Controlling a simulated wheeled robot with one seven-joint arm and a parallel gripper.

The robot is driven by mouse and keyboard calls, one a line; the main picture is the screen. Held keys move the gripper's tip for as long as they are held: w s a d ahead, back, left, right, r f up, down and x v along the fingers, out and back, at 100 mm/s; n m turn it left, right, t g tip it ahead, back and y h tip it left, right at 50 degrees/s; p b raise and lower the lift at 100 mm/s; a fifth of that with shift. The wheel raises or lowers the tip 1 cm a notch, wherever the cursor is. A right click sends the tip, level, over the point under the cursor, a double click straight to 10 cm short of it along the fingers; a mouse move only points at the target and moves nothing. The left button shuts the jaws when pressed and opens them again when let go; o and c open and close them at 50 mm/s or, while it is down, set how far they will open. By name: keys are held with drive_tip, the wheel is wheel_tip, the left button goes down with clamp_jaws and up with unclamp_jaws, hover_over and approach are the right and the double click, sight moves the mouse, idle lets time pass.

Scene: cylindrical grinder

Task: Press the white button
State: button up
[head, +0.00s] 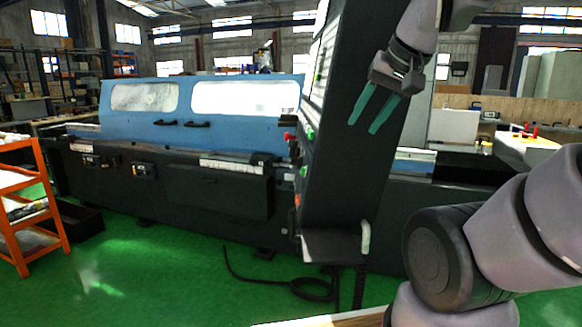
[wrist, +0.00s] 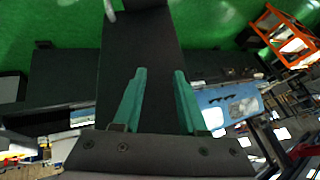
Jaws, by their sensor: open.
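The tall dark control panel (head: 345,185) of the grinder stands edge-on in the middle of the head view. Its button face turns to the left and shows at a steep angle. Green buttons (head: 309,134) and red buttons (head: 290,137) stick out from that face. I cannot make out a white button in either view. My gripper (head: 363,126), with two teal fingers, is open and empty, in front of the panel's plain dark side in the picture. In the wrist view, the open fingers (wrist: 159,72) point at a dark surface (wrist: 145,45), apparently that side.
The grinder's blue cover (head: 150,125) with two windows stands behind the panel to the left. An orange shelf cart (head: 62,225) is at the far left. A black cable (head: 305,290) lies on the green floor. A pale handle (head: 365,238) is low on the panel.

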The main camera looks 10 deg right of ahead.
clamp_jaws()
drive_tip(key=shift+a, duration=0.1)
idle(1.3)
